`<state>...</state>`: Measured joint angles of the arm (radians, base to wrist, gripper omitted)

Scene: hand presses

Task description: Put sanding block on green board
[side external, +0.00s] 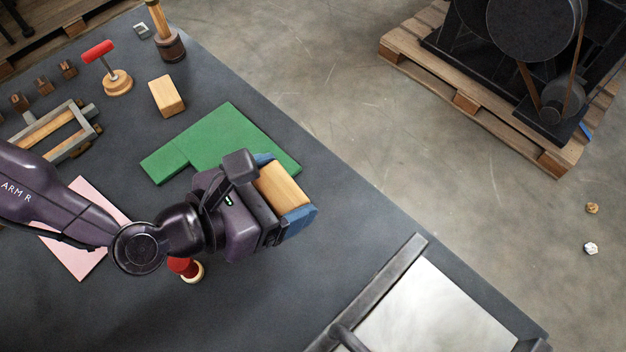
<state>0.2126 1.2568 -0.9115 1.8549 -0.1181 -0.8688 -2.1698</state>
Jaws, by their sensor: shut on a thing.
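The green board (222,138) lies flat on the dark table, with a stepped outline at its left end. My gripper (283,190) is shut on a light wooden block (279,184), which looks like the sanding block. Its blue fingers clasp the block on two sides. In the picture the block overlaps the board's lower right end. I cannot tell how high it is above the table. My gripper and wrist hide part of the board's lower edge. A similar tan wooden block (167,96) rests on the table to the upper left of the board.
A pink sheet (82,258) and a red-topped stamp (191,271) are partly under my arm. A red-handled press (115,78), a wooden frame (62,128) and several small blocks stand upper left. A metal-framed pale plate (430,315) is lower right. The table is clear below my gripper.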

